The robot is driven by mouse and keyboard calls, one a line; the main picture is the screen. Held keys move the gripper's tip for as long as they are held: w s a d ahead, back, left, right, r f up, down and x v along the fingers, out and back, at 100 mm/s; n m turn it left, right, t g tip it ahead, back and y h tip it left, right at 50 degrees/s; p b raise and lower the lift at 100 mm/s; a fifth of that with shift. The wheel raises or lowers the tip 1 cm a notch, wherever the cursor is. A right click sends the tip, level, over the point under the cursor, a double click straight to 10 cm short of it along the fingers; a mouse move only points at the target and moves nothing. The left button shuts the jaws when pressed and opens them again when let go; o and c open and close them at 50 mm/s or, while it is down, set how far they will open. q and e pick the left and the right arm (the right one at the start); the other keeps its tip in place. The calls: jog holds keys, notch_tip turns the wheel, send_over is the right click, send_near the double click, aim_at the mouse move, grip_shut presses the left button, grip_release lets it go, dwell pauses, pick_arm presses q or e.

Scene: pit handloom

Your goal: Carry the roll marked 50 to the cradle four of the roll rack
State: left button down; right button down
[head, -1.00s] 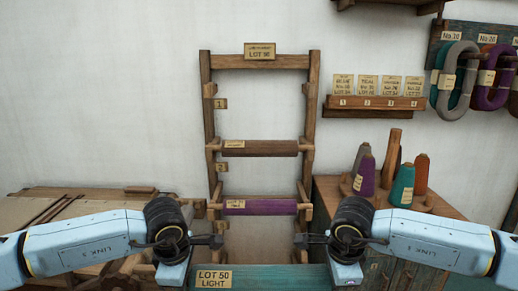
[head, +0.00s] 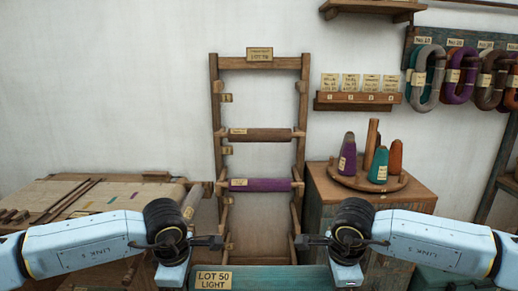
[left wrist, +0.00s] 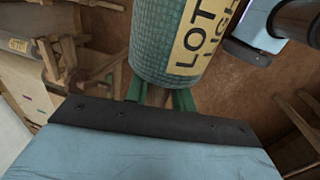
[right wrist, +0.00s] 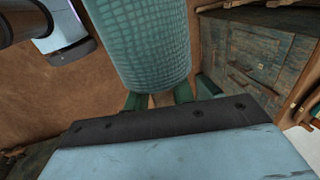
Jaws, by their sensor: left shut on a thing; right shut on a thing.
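The teal roll marked LOT 50 LIGHT (head: 270,279) lies level across the bottom of the head view, between my arms. Its teal body also shows in the left wrist view (left wrist: 160,48) and right wrist view (right wrist: 143,45). My left gripper (head: 218,242) and right gripper (head: 304,242) are shut on its two ends. The roll rack (head: 304,110) stands ahead against the wall. A brown roll (head: 265,135) and, below it, a purple roll (head: 262,185) rest in its cradles. A lowest cradle, fourth from the top with a small tag (head: 229,247), looks empty, partly hidden by my left gripper; its number is unreadable.
At left is a loom or bench with cloth (head: 110,196). At right, a wooden cabinet (head: 330,203) carries a round stand with several yarn cones (head: 379,166). Yarn hanks (head: 461,72) hang at upper right. Open floor shows below the rack.

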pick_arm(q)
jog(key=shift+s+d, duration=0.15)
jog(key=shift+s, duration=0.15)
jog(key=shift+w+f, duration=0.1)
jog(key=shift+w, duration=0.25)
jog(key=c, duration=1.5)
grip_release()
jog(key=shift+w, duration=0.15)
jog(key=shift+c, duration=0.2)
jog(key=o, duration=0.4)
jog(key=shift+o, duration=0.2)
jog(key=v, duration=1.2)
jog(key=shift+b, duration=0.35)
